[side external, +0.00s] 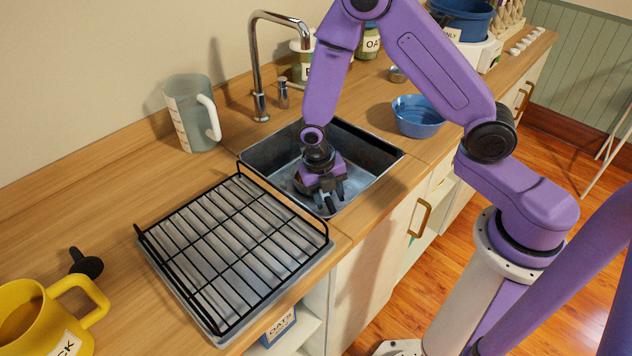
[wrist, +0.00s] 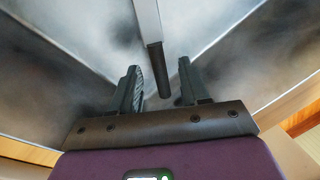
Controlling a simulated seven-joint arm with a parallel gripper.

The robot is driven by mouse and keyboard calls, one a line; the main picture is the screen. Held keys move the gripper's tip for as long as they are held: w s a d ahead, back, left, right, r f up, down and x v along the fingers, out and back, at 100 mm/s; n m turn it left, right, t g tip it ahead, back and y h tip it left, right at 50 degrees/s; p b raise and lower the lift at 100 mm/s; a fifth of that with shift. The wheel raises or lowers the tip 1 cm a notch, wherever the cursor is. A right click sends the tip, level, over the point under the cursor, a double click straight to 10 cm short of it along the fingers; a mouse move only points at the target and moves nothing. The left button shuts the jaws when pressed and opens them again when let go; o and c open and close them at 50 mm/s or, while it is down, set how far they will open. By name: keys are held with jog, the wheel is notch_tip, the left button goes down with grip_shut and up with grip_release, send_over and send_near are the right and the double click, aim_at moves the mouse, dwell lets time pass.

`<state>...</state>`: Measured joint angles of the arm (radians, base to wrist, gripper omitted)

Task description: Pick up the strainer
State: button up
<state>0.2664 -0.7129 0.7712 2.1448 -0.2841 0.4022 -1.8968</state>
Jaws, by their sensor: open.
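My gripper (side external: 331,202) is low inside the metal sink (side external: 368,137), its fingers pointing down. In the wrist view my gripper (wrist: 160,72) is open, a finger on each side of a slim light-grey bar with a dark end (wrist: 158,70). The bar runs up out of the top of the picture and looks like the strainer's handle, but I cannot be sure. It lies between the fingers in the picture, and I see a gap on both sides. No strainer bowl shows clearly; my arm and gripper cover part of the sink.
A black wire rack on a tray (side external: 232,247) stands left of the sink. A chrome tap (side external: 257,70) rises behind it. A measuring jug (side external: 187,115) and a yellow mug (side external: 30,312) stand on the left; a blue bowl (side external: 417,118) sits at the right.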

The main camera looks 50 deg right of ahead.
aim_at(330, 203)
jog(key=shift+s+d+f, duration=0.1)
jog(key=shift+d+f, duration=0.05)
jog(key=shift+f, duration=0.85)
jog(key=shift+s+d+f, duration=0.1)
jog(key=shift+f, duration=0.85)
grip_shut()
jog(key=shift+w, duration=0.1)
jog(key=shift+r, duration=0.1)
